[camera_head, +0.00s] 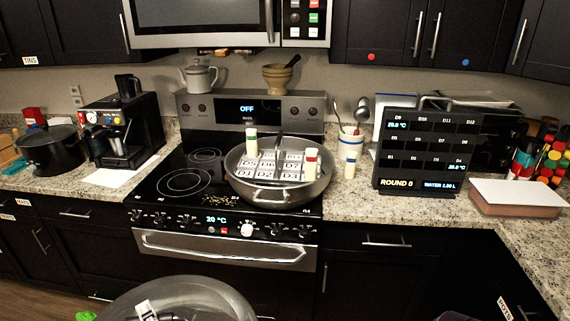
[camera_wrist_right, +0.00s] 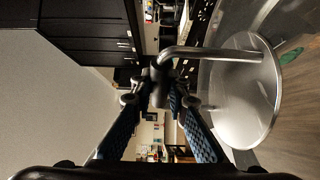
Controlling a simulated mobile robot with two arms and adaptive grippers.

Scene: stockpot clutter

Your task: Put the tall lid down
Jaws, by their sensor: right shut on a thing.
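The tall lid (camera_head: 200,297) is a wide round metal disc at the bottom edge of the head view, in front of the stove, with a white tag (camera_head: 147,310) on it. In the right wrist view the lid (camera_wrist_right: 240,105) is at the right, with a bent bar handle (camera_wrist_right: 215,53) leading to my right gripper (camera_wrist_right: 158,90). That gripper is shut on the handle. The lid is held in the air over the floor, with nothing seen touching it from below. My left gripper is not seen.
On the stove (camera_head: 165,200), a wide metal pan (camera_head: 240,192) holds labelled white tiles and shakers. A black pot (camera_head: 50,152) and coffee machine (camera_head: 130,125) stand left. A display rack (camera_head: 425,160) and a white-topped block (camera_head: 520,195) stand right. Counter (camera_head: 380,205) is bare before the rack.

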